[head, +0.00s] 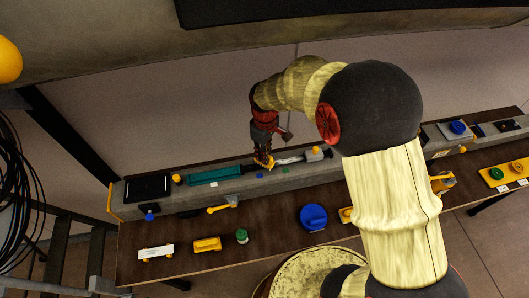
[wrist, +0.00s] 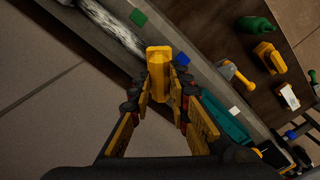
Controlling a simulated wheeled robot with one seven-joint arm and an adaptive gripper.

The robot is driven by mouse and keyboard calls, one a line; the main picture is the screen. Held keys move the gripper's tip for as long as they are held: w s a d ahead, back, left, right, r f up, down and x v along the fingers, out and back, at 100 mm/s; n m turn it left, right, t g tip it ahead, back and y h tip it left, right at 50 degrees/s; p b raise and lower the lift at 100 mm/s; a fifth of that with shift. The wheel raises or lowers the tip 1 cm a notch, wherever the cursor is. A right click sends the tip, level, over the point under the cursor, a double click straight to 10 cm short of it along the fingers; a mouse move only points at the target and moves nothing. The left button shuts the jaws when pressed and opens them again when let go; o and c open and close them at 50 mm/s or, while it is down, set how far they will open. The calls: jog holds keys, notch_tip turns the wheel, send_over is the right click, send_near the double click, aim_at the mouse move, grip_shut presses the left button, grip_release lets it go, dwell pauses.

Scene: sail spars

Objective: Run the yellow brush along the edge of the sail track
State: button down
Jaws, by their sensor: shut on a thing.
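My gripper (head: 264,161) is shut on a yellow block-like piece, which I take to be the yellow brush (wrist: 158,68). In the wrist view the brush stands between the two fingertips (wrist: 160,98); its bristles cannot be made out. In the head view my gripper is low over a long grey beam (head: 330,166), between a teal tray and a whitish streaked strip (head: 291,159). The strip also shows in the wrist view (wrist: 112,27), up and left of the brush. I cannot tell which part is the sail track, or whether the brush touches anything.
The teal tray (head: 214,175) lies on the beam left of my gripper. Green (wrist: 138,17) and blue (wrist: 182,59) squares mark the beam close by. A yellow-handled tool (head: 222,206), a yellow block (head: 207,244), a green bottle (head: 242,236) and a blue round thing (head: 313,217) are in front.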

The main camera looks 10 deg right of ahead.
jog(key=shift+f, duration=0.55)
dwell(1.1)
jog(key=shift+d, duration=0.1)
jog(key=shift+d, duration=1.3)
jog(key=shift+d, duration=1.4)
jog(key=shift+d, duration=1.35)
jog(key=shift+d, duration=0.1)
